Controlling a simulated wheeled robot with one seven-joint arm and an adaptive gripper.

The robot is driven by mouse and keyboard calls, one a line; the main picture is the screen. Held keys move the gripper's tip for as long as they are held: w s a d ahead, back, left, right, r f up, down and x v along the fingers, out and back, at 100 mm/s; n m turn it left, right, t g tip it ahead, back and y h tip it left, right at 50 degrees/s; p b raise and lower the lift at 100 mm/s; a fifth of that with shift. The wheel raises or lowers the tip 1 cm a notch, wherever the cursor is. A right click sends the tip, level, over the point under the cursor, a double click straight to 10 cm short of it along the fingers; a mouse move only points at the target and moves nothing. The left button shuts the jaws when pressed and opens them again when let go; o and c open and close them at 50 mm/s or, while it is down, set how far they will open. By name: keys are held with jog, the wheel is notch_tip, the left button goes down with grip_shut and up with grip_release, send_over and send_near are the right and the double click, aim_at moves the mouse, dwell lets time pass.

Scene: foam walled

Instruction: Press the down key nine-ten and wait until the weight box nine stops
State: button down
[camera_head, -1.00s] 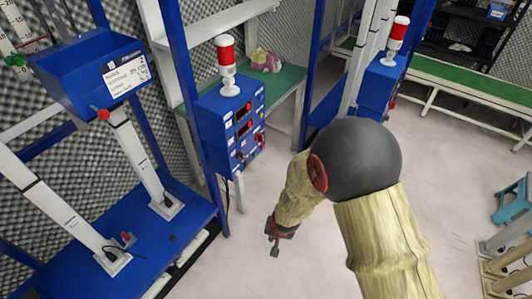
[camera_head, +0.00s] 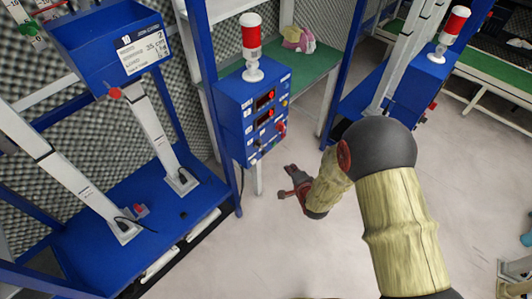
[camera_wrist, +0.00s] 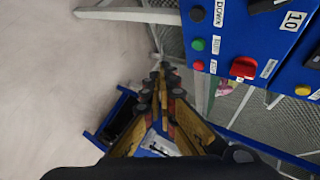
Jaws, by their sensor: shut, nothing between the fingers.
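The blue control box (camera_head: 238,118) with two red displays and several keys stands on the blue frame, left of my gripper in the head view. In the wrist view, its panel (camera_wrist: 276,50) fills the upper right. A black key (camera_wrist: 197,14) beside a "DOWN" label is at its edge, near a green key (camera_wrist: 198,44) and a red key (camera_wrist: 199,65). A "10" label is farther right. My gripper (camera_head: 286,183) is shut and empty, right of and below the box, apart from it. Its fingertips (camera_wrist: 163,78) meet below the panel's edge in the wrist view. A blue weight box (camera_head: 105,38) is at upper left.
A red and white signal lamp (camera_head: 251,48) stands on the control box. A red knob switch (camera_wrist: 243,67) and a yellow key (camera_wrist: 303,90) share the panel. A green-topped table (camera_head: 315,68) is behind. A second blue control box (camera_head: 418,80) is at right. The floor in front is clear.

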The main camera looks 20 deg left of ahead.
aim_at(264, 153)
jog(key=w+a+b, duration=0.1)
jog(key=w+a, duration=0.2)
jog(key=a, duration=0.5)
dwell(0.4)
jog(key=shift+w+a, duration=0.15)
dwell(1.3)
jog(key=shift+w+a+b, duration=0.1)
jog(key=shift+a+b, duration=0.25)
jog(key=shift+b, duration=0.05)
